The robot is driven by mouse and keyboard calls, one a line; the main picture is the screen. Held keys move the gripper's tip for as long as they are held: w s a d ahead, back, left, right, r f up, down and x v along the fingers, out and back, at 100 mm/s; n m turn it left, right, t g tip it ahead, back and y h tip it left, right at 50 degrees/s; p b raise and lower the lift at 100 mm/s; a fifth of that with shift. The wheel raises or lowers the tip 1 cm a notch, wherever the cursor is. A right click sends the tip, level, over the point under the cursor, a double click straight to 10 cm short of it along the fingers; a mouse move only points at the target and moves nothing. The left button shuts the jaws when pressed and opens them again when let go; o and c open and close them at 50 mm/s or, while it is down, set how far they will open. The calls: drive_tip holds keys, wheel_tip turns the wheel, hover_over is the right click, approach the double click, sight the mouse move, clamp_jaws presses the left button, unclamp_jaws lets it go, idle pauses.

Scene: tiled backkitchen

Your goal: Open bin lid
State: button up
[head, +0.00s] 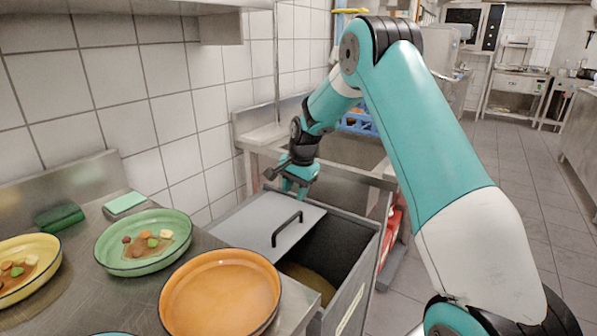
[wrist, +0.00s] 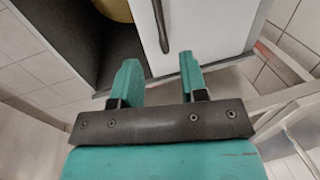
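The bin (head: 358,285) is a grey box on the floor beside the steel counter. Its light grey lid (head: 243,222) lies over the left part of the bin; the right part of the opening is uncovered and dark inside. The lid has a black bar handle (head: 288,229). My gripper (head: 294,185) is above the far edge of the lid, apart from the handle. In the wrist view, my gripper (wrist: 158,75) is open with nothing between its two teal fingers. The handle (wrist: 161,25) shows ahead of the gap between them, on the white-looking lid (wrist: 212,28).
The counter (head: 75,290) at left holds a green plate (head: 112,262) and a yellow plate (head: 50,262) with food, an orange plate (head: 220,297), a green sponge (head: 125,203) and a dark green block (head: 60,217). A steel table stands behind the bin. Tiled floor is clear at right.

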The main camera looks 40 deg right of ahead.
wheel_tip(320, 180, up, 7)
drive_tip(key=s, duration=0.1)
drive_tip(key=shift+s+d, duration=0.15)
drive_tip(key=shift+d, duration=0.05)
drive_tip(key=shift+f, duration=0.1)
drive_tip(key=s+a+r+n+y+p, duration=0.1)
drive_tip(key=s+a+r+n, duration=0.35)
drive_tip(key=a, duration=0.35)
drive_tip(key=s+a+r+n+y+p, duration=0.1)
drive_tip(key=s+a+r+n, duration=0.4)
drive_tip(key=a, duration=0.4)
drive_tip(key=s+a+n+g+p, duration=0.1)
drive_tip(key=s+a+n, duration=0.4)
drive_tip(key=s, duration=0.7)
drive_tip(key=s+a+r+n+g+y, duration=0.1)
drive_tip(key=s+a+n, duration=0.5)
drive_tip(key=s, duration=0.6)
drive_tip(key=shift+s+a+n+p, duration=0.2)
drive_tip(key=shift+s+n+p, duration=0.15)
drive_tip(key=shift+s, duration=0.05)
drive_tip(key=shift+s+r, duration=0.1)
